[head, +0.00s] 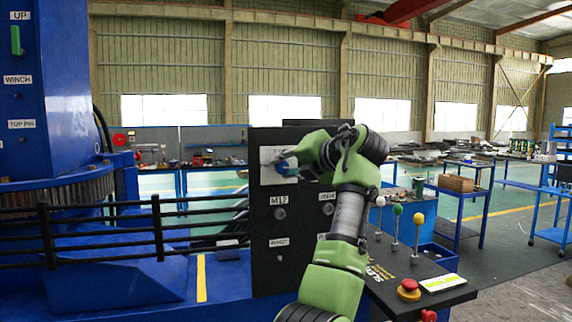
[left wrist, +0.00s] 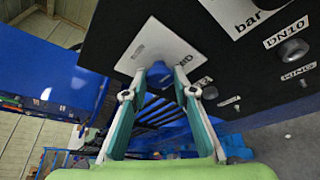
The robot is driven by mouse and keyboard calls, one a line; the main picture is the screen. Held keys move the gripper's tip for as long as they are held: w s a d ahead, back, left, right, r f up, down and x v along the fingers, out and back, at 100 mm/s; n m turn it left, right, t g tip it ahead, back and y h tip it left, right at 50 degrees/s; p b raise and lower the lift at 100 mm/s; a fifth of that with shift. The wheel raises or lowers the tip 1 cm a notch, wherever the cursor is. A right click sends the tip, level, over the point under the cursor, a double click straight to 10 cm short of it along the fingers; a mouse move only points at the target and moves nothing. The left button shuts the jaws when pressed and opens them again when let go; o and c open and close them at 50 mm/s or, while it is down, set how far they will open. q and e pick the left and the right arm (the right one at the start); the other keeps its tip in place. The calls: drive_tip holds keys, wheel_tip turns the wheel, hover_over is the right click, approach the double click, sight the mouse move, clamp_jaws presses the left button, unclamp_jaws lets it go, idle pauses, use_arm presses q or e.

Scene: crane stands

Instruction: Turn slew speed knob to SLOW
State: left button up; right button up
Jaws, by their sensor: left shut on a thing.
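The slew speed knob appears to be the small blue knob (head: 282,170) on a white plate (head: 267,158) at the upper left of the black control panel (head: 262,235). My left gripper (head: 284,162) reaches it from the right and is shut on it. In the left wrist view the blue knob (left wrist: 159,73) sits between the two fingertips (left wrist: 160,78), in front of the white plate (left wrist: 150,48). The fingers hide part of the knob and the plate's lettering, so its setting cannot be read. My right gripper is not in view.
More knobs, one below the M12 label (head: 280,200), sit lower on the panel. A console with coloured-ball levers (head: 397,210) and a red button (head: 409,287) stands right of my left arm. A black railing (head: 158,230) runs left of the panel.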

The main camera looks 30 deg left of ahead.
use_arm(q)
drive_tip(key=shift+r+t, duration=0.3)
drive_tip(key=shift+r, duration=0.05)
idle(0.3)
drive_tip(key=o, duration=1.1)
drive_tip(key=shift+w+a+f, duration=0.1)
drive_tip(key=shift+f, duration=0.1)
drive_tip(key=v, duration=1.2)
drive_tip(key=shift+w+r, duration=0.1)
drive_tip(key=shift+r, duration=0.05)
